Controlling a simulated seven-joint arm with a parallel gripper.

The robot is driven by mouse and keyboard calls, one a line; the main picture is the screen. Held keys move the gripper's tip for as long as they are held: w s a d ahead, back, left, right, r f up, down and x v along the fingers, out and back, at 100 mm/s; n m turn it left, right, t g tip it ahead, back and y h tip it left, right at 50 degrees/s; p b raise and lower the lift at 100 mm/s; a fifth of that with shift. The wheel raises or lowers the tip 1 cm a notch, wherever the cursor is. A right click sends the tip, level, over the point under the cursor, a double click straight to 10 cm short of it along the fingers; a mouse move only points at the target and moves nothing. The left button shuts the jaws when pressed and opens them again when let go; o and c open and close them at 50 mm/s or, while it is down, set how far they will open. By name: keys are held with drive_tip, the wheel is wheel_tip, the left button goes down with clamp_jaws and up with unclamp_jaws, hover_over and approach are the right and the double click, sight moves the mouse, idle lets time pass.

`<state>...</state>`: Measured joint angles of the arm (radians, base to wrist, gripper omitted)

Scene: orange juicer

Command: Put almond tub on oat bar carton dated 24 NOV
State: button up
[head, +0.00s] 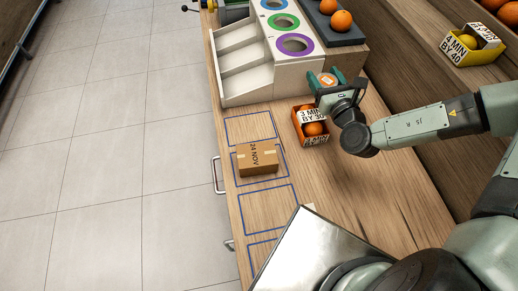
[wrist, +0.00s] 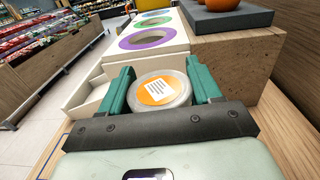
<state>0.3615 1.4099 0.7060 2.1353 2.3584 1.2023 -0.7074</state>
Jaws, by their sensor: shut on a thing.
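The almond tub (wrist: 158,91) is a round, clear tub with an orange lid and a white label. My gripper (wrist: 160,92) is shut on it, with a green finger on each side. In the head view the tub (head: 327,80) is up by the juicer, above and behind a small orange box, with my gripper (head: 328,84) around it. The oat bar carton (head: 257,159) is brown cardboard with "24 NOV" on top. It lies in a blue-outlined square on the counter, to the left of and nearer than my gripper. Its top is bare.
An orange box marked "3 MIN BY 30" (head: 311,124) holds oranges just below my gripper. Other blue-outlined squares (head: 268,209) are empty. A metal panel (head: 315,250) is in front.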

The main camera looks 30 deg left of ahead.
drive_tip(key=s+a+r+n+g+y, duration=0.2)
drive_tip(key=s+a+n+g+y, duration=0.3)
drive_tip(key=s, duration=0.8)
drive_tip(key=n+g, duration=0.3)
drive_tip(key=g, duration=0.3)
hover_over(252, 151)
wheel_tip(252, 151, down, 7)
drive_tip(key=shift+f, duration=0.2)
drive_tip(key=shift+f, duration=0.15)
drive_tip(key=o, duration=1.1)
drive_tip(key=shift+c, duration=0.2)
